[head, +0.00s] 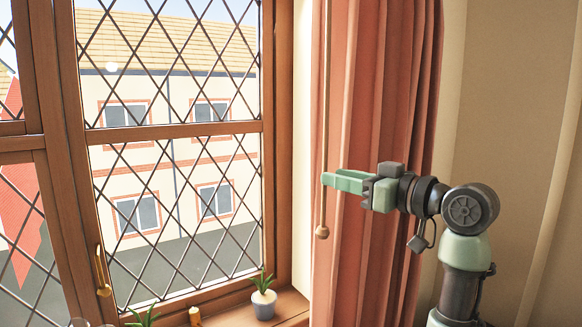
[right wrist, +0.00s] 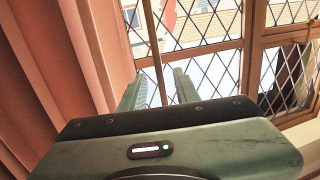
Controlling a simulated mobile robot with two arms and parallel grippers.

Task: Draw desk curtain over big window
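The salmon-red curtain (head: 392,90) hangs gathered in folds at the right side of the big window (head: 180,131), whose leaded panes are uncovered. The curtain also fills the left of the right wrist view (right wrist: 75,60). A thin wooden draw rod (head: 325,90) with a round knob (head: 322,232) hangs at the curtain's window-side edge. My right gripper (head: 340,182) points left in front of the curtain, its fingertips at the rod. In the right wrist view its two fingers (right wrist: 160,90) are apart, and the rod (right wrist: 153,50) shows between them. Contact cannot be told. My left gripper is out of view.
Another plant (head: 143,318) and a small yellowish object (head: 195,317) are farther left. A brass window handle (head: 103,275) sticks out at the left. Beige wall (head: 500,100) is at the right.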

